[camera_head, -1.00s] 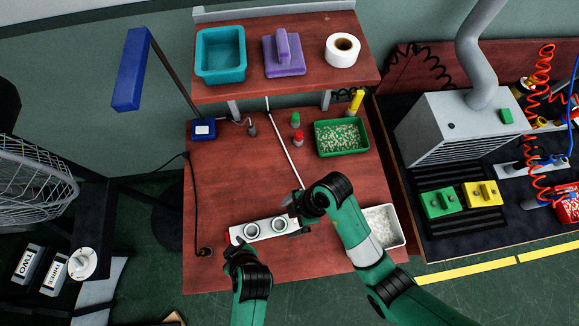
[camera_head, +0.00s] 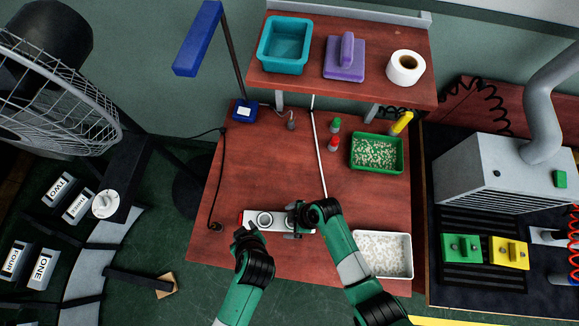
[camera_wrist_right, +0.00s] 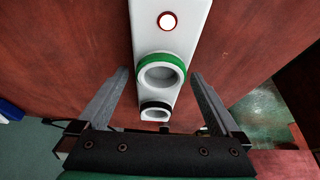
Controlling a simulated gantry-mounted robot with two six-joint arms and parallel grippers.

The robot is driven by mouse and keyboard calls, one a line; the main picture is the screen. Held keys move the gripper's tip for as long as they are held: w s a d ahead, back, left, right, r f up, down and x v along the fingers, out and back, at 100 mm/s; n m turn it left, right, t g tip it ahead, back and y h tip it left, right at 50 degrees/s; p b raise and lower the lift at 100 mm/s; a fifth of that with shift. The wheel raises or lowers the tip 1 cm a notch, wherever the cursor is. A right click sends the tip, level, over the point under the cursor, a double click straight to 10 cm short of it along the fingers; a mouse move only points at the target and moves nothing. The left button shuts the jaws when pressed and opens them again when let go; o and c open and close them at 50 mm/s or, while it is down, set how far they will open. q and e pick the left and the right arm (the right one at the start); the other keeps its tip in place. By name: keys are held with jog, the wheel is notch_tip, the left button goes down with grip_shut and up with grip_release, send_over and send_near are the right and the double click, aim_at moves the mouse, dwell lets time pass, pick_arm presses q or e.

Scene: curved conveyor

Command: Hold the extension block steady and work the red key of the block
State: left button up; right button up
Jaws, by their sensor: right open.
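The white extension block (camera_head: 279,222) lies near the front edge of the wooden table, with round sockets on top and a red part (camera_head: 241,219) at its left end. In the right wrist view the block (camera_wrist_right: 184,45) has a green-ringed socket, a black-ringed socket and a round, red-rimmed key (camera_wrist_right: 167,21) with a bright white centre. My right gripper (camera_head: 296,222) is over the block's right half. It is open, with a finger (camera_wrist_right: 160,75) on each side of the block and gaps visible. My left gripper (camera_head: 246,236) is by the block's left front; its jaws are unclear.
A white tray of pale pieces (camera_head: 384,236) stands right of my right arm. A green tray (camera_head: 377,168), small red and green bottles (camera_head: 334,143) and a thin white rod (camera_head: 319,150) lie behind. A black cable (camera_head: 222,170) runs along the left.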

grip_shut()
dwell(0.9)
pick_arm(q)
jog(key=shift+c, duration=0.3)
dwell(0.6)
grip_shut()
dwell(1.5)
